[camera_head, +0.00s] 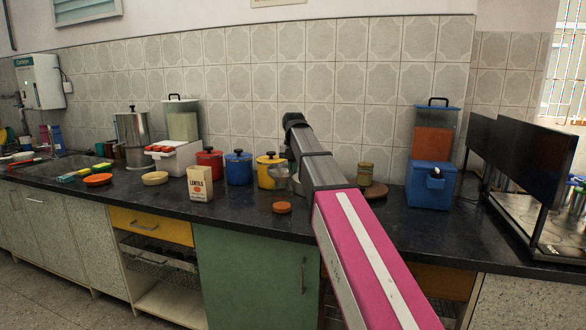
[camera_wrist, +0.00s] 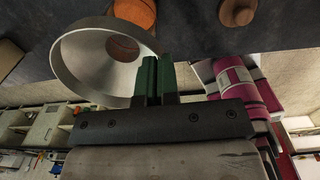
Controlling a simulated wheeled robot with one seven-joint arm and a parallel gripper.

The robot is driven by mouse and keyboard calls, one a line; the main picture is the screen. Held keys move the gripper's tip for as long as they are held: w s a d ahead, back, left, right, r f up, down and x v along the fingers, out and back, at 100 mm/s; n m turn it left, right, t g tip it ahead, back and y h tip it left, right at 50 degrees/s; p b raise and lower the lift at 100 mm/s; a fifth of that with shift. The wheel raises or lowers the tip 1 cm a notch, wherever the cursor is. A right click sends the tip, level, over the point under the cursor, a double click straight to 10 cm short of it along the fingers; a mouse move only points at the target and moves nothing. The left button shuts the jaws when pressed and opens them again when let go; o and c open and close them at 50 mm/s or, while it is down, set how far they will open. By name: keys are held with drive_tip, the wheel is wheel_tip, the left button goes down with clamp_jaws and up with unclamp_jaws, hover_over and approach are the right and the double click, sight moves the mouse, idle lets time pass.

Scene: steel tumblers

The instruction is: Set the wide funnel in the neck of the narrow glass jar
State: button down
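My gripper (camera_wrist: 157,78) shows in the wrist view as two dark green fingers close together, shut at the edge of a wide, pale grey, ring-like funnel (camera_wrist: 72,62). The funnel's wide opening is tilted, and an orange patch shows through it. In the head view my arm hides most of the gripper. A small grey, shiny piece, probably the funnel (camera_head: 279,171), shows left of the arm in front of the yellow pot. I cannot make out the narrow glass jar in either view; it may be hidden behind my arm.
A yellow pot (camera_head: 267,170), blue pot (camera_head: 238,169) and red pot (camera_head: 210,163) stand left of my arm. A lentil box (camera_head: 199,184) and an orange disc (camera_head: 282,207) are nearer the front. Small stacked jars (camera_head: 365,172) and a blue cooler (camera_head: 430,186) stand right.

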drive_tip(key=shift+f, duration=0.15)
drive_tip(key=c, duration=1.3)
unclamp_jaws()
